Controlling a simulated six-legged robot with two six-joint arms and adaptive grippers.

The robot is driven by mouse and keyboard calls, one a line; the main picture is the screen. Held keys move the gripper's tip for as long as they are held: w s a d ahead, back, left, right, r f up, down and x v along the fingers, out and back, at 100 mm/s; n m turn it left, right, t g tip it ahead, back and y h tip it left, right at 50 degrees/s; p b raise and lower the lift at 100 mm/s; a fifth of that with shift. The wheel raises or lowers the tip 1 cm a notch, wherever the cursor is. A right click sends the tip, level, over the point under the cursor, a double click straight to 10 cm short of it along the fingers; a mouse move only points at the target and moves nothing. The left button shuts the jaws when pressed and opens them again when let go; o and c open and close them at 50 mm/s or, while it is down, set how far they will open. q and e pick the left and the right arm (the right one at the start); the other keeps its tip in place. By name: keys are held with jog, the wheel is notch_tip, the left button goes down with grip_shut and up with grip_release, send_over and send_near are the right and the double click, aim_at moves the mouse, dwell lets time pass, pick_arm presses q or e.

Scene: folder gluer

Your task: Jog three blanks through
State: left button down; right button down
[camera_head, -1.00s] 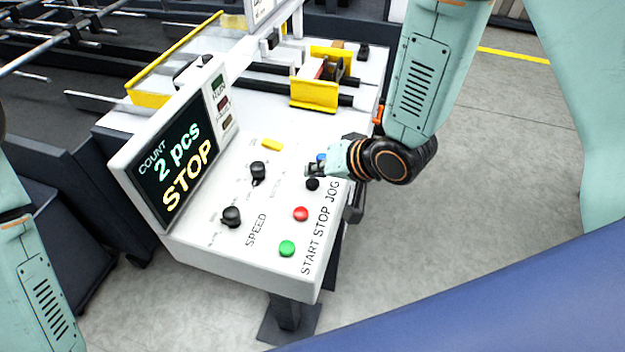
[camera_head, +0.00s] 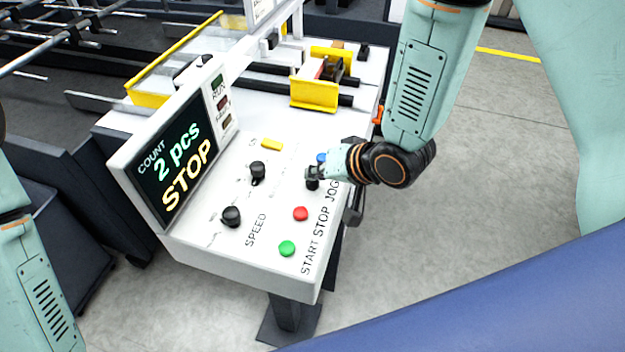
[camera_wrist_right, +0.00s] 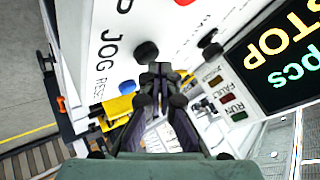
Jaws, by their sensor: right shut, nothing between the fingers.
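The control panel (camera_head: 245,262) has a screen (camera_head: 172,160) reading COUNT 2 pcs STOP. A black button (camera_head: 312,184) by the word JOG sits above the red button (camera_head: 300,213) and the green button (camera_head: 287,248). My right gripper (camera_head: 312,172) is shut and empty, with its tips at the black button in the head view; contact cannot be told. In the right wrist view the shut fingertips (camera_wrist_right: 160,70) are close to the black button (camera_wrist_right: 146,51). No blank can be made out clearly. My left arm shows at the left edge, its gripper out of view.
A blue button (camera_head: 321,157) is just beyond the right gripper. Black knobs (camera_head: 231,216) and a yellow piece (camera_head: 271,144) stand on the panel. Yellow guards (camera_head: 314,96) and dark rails lie behind. Open floor (camera_head: 480,180) is to the right.

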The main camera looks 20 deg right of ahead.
aim_at(317, 184)
jog(key=shift+f, duration=0.45)
dwell(0.4)
jog(key=shift+r, duration=0.1)
jog(key=shift+r+p, duration=0.8)
jog(key=shift+r, duration=0.05)
notch_tip(317, 184, up, 5)
jog(key=p, duration=0.5)
jog(key=shift+r, duration=0.1)
dwell(0.9)
